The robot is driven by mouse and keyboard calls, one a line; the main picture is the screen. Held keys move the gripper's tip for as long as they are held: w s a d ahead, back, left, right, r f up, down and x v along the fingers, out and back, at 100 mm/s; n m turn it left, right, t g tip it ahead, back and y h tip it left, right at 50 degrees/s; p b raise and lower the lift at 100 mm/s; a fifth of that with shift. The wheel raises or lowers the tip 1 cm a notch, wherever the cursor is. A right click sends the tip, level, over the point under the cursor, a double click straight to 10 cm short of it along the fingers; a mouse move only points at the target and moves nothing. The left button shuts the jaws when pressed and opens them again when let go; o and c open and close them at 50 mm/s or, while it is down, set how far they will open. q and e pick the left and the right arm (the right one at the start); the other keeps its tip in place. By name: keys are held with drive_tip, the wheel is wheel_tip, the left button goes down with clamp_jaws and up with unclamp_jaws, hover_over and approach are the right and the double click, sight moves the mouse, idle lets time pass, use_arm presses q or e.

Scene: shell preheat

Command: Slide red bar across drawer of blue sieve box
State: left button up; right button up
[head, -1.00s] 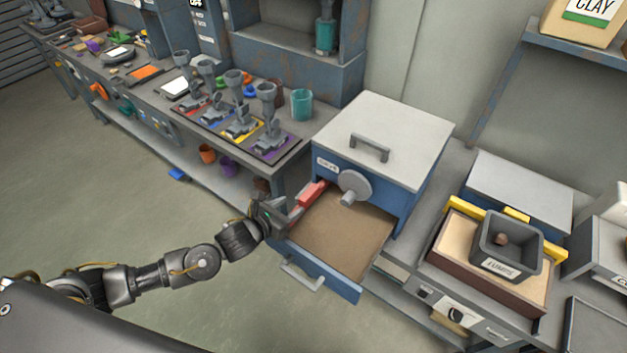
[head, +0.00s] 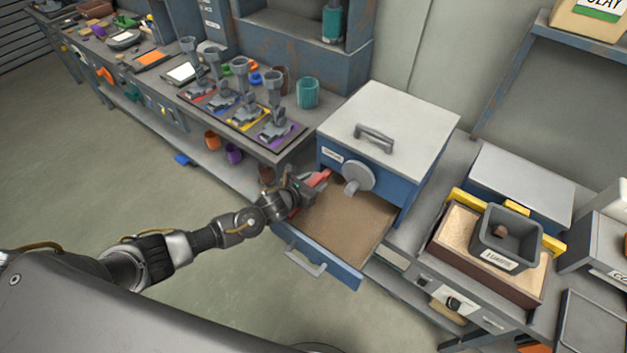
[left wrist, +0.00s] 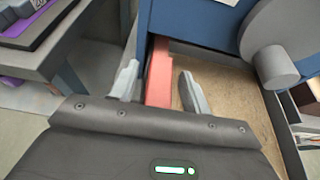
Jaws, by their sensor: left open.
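The blue sieve box (head: 385,150) has a white lid with a grey handle and a round grey knob on its front. Its drawer (head: 350,232) is pulled out and holds a flat layer of tan sand. The red bar (head: 319,178) lies along the drawer's left side; it also shows in the left wrist view (left wrist: 159,78). My left gripper (head: 307,189) is at the bar, partly hiding it in the head view. In the left wrist view its open fingers (left wrist: 157,88) stand on either side of the bar. Whether they touch it cannot be told. My right gripper is not in view.
Grey stamps on coloured pads (head: 243,110) and a teal cup (head: 307,92) stand on the bench left of the box. A grey square pot (head: 505,237) sits on a sand tray at the right. Open floor lies left of the drawer.

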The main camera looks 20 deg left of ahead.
use_arm(q)
drive_tip(key=shift+w+d+f, duration=0.1)
drive_tip(key=shift+w, duration=0.1)
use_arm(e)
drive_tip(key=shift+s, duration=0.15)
use_arm(q)
clamp_jaws()
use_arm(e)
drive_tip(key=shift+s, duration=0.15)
